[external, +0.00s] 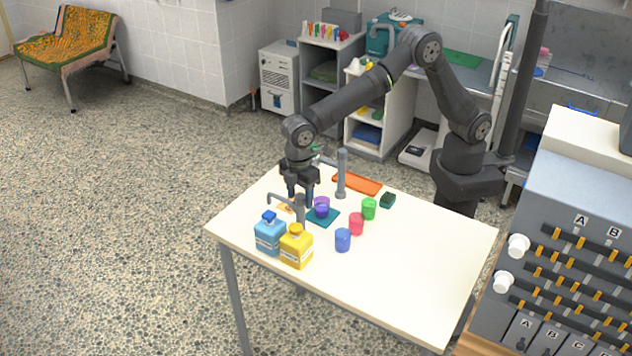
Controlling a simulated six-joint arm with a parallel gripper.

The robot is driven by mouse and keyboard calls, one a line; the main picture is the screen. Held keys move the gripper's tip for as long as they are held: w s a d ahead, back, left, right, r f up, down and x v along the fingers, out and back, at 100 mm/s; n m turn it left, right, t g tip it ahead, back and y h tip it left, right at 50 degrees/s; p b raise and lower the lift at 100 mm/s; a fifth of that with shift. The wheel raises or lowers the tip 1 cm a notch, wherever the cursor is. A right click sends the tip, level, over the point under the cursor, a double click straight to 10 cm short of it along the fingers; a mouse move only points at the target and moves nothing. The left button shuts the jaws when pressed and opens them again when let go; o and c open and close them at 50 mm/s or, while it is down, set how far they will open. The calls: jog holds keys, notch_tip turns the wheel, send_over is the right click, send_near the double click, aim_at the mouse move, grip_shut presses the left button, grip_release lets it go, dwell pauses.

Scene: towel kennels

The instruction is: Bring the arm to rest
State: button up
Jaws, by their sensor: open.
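My gripper (300,199) points down over the far left part of the white table (400,285). Its fingers are apart with nothing seen between them. It is just left of a purple cup (322,206), which stands on a teal mat (325,219). Some of the table behind the gripper is hidden by the arm.
Two grey posts with side arms, a taller one (342,175) and a shorter one (300,210), stand close to my gripper. Blue (269,236) and yellow (296,248) bottles stand in front. Red (356,224), green (369,209) and blue (342,240) cups stand right. The table's right side is clear.

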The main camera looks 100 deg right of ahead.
jog(key=m, duration=0.6)
jog(key=shift+m, duration=0.3)
jog(key=o, duration=1)
jog(key=shift+o, duration=0.4)
jog(key=shift+s+d+r, duration=0.1)
jog(key=shift+d+r, duration=0.05)
jog(key=shift+r, duration=0.15)
jog(key=s+d+r+n, duration=0.8)
jog(key=r, duration=0.3)
notch_tip(320, 180, down, 9)
jog(key=shift+f, duration=0.15)
jog(key=shift+s, duration=0.1)
